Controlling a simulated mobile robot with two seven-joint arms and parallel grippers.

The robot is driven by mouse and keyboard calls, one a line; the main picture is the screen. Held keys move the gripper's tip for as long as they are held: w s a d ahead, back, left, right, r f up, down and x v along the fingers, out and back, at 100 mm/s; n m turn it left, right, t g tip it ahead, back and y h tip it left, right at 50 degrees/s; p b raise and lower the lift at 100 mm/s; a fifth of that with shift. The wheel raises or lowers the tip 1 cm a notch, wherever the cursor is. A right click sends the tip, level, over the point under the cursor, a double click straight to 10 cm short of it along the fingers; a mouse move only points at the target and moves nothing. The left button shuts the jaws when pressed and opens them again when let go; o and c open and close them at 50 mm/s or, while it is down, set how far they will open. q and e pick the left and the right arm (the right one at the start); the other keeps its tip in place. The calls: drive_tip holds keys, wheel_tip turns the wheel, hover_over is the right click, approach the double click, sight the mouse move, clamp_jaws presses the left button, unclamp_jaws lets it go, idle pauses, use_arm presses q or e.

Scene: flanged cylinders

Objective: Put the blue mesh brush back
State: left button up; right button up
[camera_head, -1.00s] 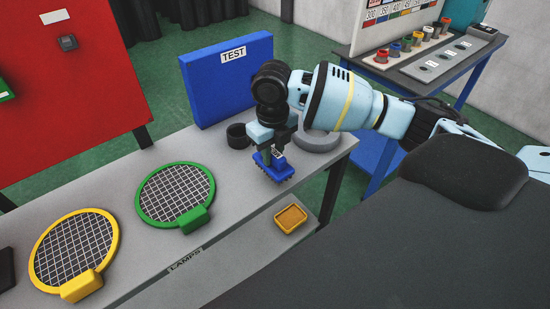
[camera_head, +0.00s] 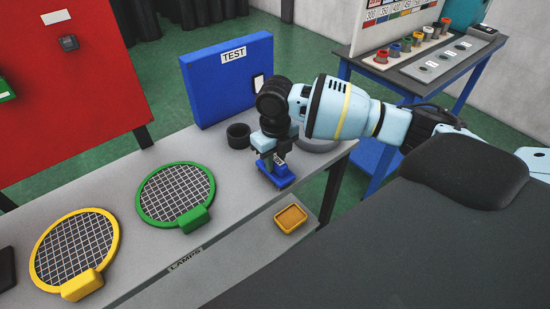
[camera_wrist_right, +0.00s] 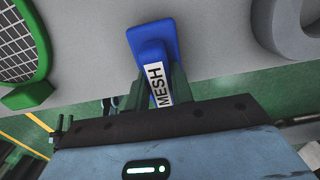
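The blue mesh brush (camera_head: 281,179) is at the right end of the grey table, bristle side down. It looks to be resting on the tabletop or just at it. My right gripper (camera_head: 274,160) comes down from above and is shut on its handle. In the right wrist view the blue brush (camera_wrist_right: 155,42) with its "MESH" label (camera_wrist_right: 156,86) sits between the fingers (camera_wrist_right: 158,95). Its bristles are hidden there. My left gripper is in neither view.
A black cup (camera_head: 238,136) and a grey ring (camera_head: 322,146) stand close by, before the blue TEST box (camera_head: 225,85). Green (camera_head: 206,218) and yellow (camera_head: 82,286) framed meshes lie to the left. A yellow tray (camera_head: 291,218) sits lower, in front.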

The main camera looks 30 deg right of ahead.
sight(275, 158)
drive_tip(key=o, duration=0.4)
drive_tip(key=shift+o, duration=0.2)
wheel_tip(275, 158, up, 12)
drive_tip(key=shift+r, duration=0.15)
idle(0.7)
